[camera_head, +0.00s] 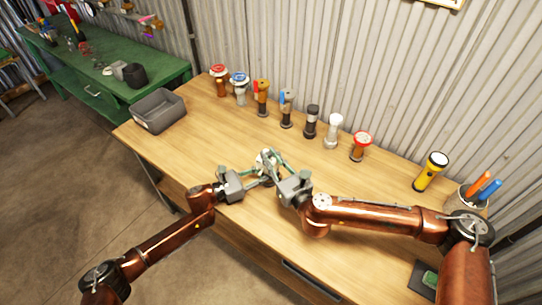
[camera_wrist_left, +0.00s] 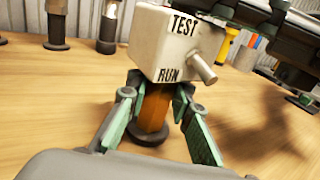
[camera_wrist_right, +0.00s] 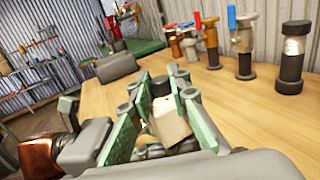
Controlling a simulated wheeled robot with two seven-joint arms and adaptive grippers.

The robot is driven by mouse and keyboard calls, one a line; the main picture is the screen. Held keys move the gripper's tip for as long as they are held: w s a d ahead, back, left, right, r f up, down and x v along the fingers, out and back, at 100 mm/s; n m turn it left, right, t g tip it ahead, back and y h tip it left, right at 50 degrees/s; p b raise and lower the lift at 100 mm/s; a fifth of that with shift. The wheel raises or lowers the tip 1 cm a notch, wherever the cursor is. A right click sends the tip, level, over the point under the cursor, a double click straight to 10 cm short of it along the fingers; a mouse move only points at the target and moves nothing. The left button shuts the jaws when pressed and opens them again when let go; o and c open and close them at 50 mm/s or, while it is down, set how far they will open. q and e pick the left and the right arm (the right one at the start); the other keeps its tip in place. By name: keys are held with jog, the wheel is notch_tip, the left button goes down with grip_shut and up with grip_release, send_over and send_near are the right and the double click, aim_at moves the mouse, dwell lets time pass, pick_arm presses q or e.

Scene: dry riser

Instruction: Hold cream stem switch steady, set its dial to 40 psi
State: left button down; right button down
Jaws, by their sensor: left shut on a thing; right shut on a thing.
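The cream stem switch (camera_head: 266,155) stands near the middle of the wooden table. In the left wrist view it is a cream box (camera_wrist_left: 165,42) marked TEST and RUN, with a short pin at its right, on a copper stem (camera_wrist_left: 154,108) with a dark round base. My left gripper (camera_head: 262,176) is shut on the stem, fingers on both sides below the box. My right gripper (camera_head: 276,160) is shut at the switch's upper part; in the right wrist view its green fingers flank the cream box (camera_wrist_right: 170,118) and a dark round part. The dial's reading cannot be seen.
Several valves and stems stand in a row behind, among them a red-topped one (camera_head: 361,143) and a white one (camera_head: 333,131). A grey bin (camera_head: 159,110) is at left. A yellow flashlight (camera_head: 430,172) and a pen cup (camera_head: 467,201) are at right. The table's front edge is close.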

jog(key=shift+s+a+r+m+t+h, duration=0.15)
jog(key=shift+s+a+m+t+h, duration=0.1)
jog(key=shift+a+m+h, duration=0.25)
jog(key=shift+s+a+r+m+t+h, duration=0.1)
jog(key=shift+s+a+m+t+h, duration=0.15)
jog(key=shift+a, duration=0.3)
jog(key=shift+w+d+m+t+h, duration=0.15)
jog(key=shift+d+m+t+h, duration=0.15)
jog(key=shift+h, duration=0.35)
jog(key=shift+w+d+f+h, duration=0.15)
jog(key=shift+w+d+h, duration=0.15)
jog(key=shift+d, duration=0.45)
jog(key=c, duration=1.8)
grip_release()
jog(key=shift+f, duration=0.1)
jog(key=shift+s+a, duration=0.1)
jog(key=shift+a, duration=0.1)
